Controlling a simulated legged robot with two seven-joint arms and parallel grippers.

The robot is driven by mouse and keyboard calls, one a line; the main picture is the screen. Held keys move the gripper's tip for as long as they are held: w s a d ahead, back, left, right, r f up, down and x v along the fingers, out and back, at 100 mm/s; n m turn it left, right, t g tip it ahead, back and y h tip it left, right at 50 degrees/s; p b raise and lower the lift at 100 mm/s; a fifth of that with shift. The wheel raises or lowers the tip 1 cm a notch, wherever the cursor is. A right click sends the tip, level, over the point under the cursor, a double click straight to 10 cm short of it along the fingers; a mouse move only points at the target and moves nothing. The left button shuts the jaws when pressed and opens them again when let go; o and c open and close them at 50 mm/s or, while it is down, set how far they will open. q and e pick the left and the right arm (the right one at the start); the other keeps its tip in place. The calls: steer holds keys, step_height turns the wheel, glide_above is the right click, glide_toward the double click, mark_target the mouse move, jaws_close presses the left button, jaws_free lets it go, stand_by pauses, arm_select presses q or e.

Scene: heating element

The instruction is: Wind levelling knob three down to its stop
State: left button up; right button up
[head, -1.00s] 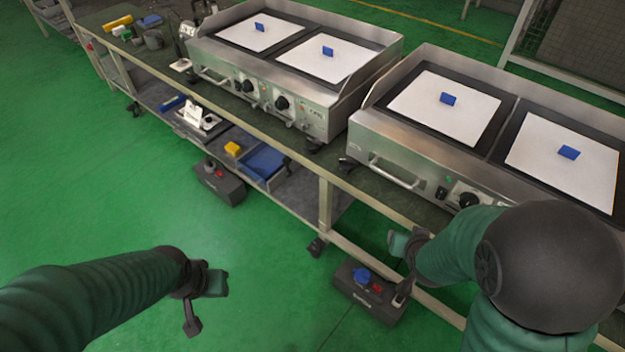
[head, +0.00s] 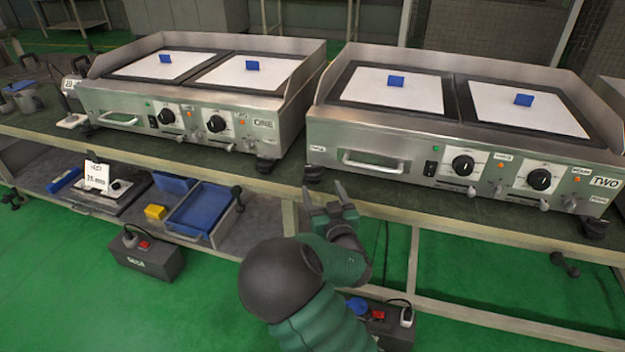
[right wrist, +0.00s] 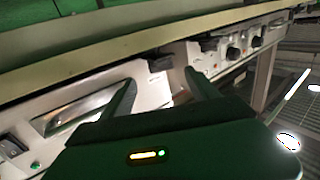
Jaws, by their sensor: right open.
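Black levelling knobs sit under the front corners of the two steel griddles. One is at the left front corner of griddle TWO (head: 313,172), and another is at the right front corner of griddle ONE (head: 265,166). No readable number tells which is knob three. My right gripper (head: 324,197) is open and empty, just in front of and below the griddle TWO left knob, apart from it. In the right wrist view, turned upside down, that knob (right wrist: 160,62) appears beyond and between the open fingers (right wrist: 160,90). My left gripper is out of view.
Griddle TWO (head: 400,135) and griddle ONE (head: 190,105) stand on the green-topped bench (head: 450,200), with a narrow gap between them. A drawer handle (head: 375,162) juts out right of the gripper. The lower shelf holds a blue tray (head: 200,210) and a yellow block (head: 155,212).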

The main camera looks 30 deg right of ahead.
mark_target(314, 170)
steer(key=b+x, duration=0.2)
steer(key=x, duration=0.6)
steer(key=shift+w+b, duration=0.1)
steer(key=shift+b, duration=0.25)
steer(key=shift+w, duration=0.15)
steer(key=shift+r, duration=0.1)
steer(key=shift+c, duration=0.7)
steer(key=c, duration=1.2)
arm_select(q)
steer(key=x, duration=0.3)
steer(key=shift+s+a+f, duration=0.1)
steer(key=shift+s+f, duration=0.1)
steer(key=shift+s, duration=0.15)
